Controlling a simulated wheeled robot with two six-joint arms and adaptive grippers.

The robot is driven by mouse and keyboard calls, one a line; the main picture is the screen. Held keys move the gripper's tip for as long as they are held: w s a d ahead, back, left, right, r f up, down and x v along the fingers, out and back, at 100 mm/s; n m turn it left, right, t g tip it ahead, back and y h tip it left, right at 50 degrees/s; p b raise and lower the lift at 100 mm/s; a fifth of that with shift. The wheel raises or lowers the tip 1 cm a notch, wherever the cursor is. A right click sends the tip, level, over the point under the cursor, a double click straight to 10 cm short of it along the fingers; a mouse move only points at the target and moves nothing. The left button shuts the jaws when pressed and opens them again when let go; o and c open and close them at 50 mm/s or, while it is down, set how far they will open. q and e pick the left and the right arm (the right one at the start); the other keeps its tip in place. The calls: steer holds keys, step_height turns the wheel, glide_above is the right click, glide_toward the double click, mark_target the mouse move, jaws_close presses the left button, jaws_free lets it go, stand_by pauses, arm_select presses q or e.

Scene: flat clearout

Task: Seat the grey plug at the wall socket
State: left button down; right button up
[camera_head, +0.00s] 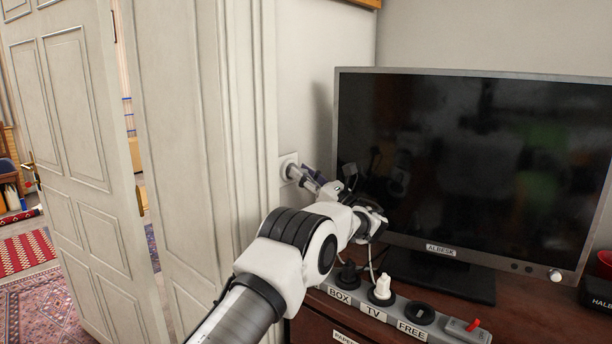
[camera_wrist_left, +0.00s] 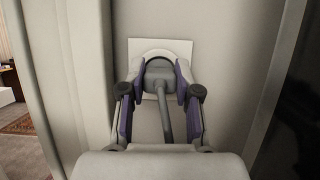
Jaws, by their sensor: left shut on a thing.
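The wall socket (camera_head: 286,167) is a white square plate on the wall between the door frame and the screen. In the left wrist view the plate (camera_wrist_left: 186,46) is straight ahead, with a round socket at its middle. My left gripper (camera_head: 299,174) reaches to it and is shut on the grey plug (camera_wrist_left: 159,71). The plug is between the two fingertips, in front of the round socket, and its grey cord hangs down towards the wrist. In the head view the fingers mostly hide the plug. I cannot tell how deep it sits. My right gripper is not in view.
A large dark screen (camera_head: 470,165) stands just right of my left arm. A power strip (camera_head: 399,311) lies before it on the cabinet, with a black plug at BOX, a white plug (camera_head: 382,287) at TV, and FREE empty. A panelled door (camera_head: 75,150) stands at left.

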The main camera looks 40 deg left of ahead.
arm_select(q)
steer(key=shift+a, duration=0.25)
steer(key=c, duration=0.7)
jaws_free()
steer(key=shift+c, duration=0.2)
steer(key=v, duration=1.2)
